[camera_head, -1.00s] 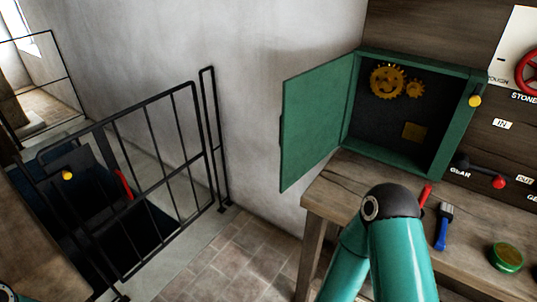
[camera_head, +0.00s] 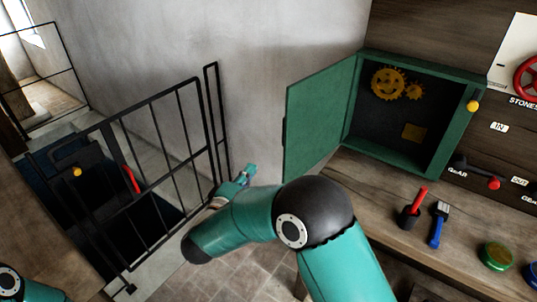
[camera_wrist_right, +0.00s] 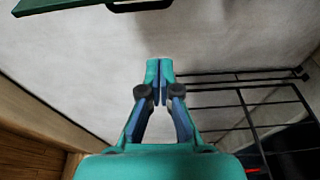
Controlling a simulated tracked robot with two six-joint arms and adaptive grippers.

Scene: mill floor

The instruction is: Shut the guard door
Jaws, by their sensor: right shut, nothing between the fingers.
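The green guard door (camera_head: 318,118) stands wide open to the left of its green cabinet (camera_head: 455,122). Yellow gears (camera_head: 388,84) show inside. A dark handle (camera_head: 284,131) sits on the door's free edge. My right gripper (camera_head: 247,172) is shut and empty, left of the door and a little below its handle, apart from it. In the right wrist view, the closed fingers (camera_wrist_right: 160,75) point at the pale wall, and the door's green edge (camera_wrist_right: 65,4) with its dark handle (camera_wrist_right: 140,5) shows at the top. My left gripper is out of view.
A black railing gate (camera_head: 165,160) stands left of my right gripper, over a dark opening. Below the cabinet, a wooden bench (camera_head: 465,235) holds a red-handled tool in a cup (camera_head: 411,213), a blue brush (camera_head: 438,225) and a green tin (camera_head: 497,256).

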